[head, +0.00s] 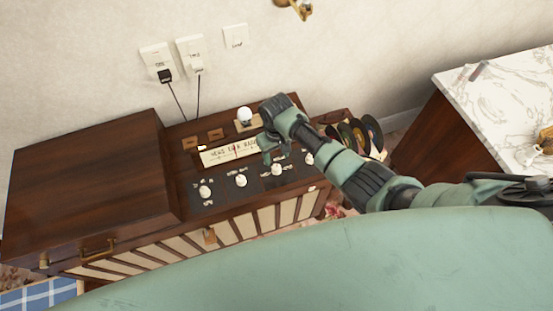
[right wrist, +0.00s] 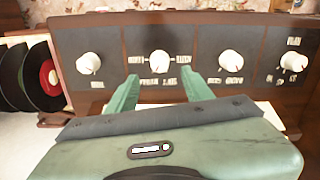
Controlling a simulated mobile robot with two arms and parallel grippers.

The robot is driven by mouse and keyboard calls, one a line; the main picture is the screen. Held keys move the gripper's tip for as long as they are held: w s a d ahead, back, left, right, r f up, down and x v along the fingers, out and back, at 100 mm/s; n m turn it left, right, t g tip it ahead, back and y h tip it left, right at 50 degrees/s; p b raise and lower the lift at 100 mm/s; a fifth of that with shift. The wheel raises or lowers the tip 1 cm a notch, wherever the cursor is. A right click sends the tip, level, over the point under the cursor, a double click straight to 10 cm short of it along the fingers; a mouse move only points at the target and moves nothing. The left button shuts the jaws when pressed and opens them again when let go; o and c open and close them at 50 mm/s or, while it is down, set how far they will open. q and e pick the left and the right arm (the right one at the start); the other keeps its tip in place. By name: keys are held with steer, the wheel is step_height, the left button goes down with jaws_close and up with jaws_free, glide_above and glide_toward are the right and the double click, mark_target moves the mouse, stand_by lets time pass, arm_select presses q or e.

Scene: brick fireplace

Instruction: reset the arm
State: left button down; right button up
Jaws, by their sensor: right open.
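My right arm (head: 345,170) reaches in from the right over a dark wooden radio (head: 168,170). Its gripper (head: 272,152) hangs above the radio's control panel, beside the cream dial strip (head: 228,153). In the right wrist view the two green fingers (right wrist: 160,85) are spread and empty. A white knob (right wrist: 160,61) shows between and just beyond the fingertips; whether they touch the panel I cannot tell. Other white knobs (right wrist: 88,63) sit in a row on the dark panel. My left gripper is not in view.
Several records (head: 372,132) stand at the radio's right end. A white marble-topped cabinet (head: 500,95) stands at the right. Behind the radio is a wall with sockets (head: 158,60) and two plugged-in cords. A blue checked cloth (head: 40,297) lies at lower left.

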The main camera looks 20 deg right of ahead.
steer(key=shift+r, duration=0.35)
stand_by(0.3)
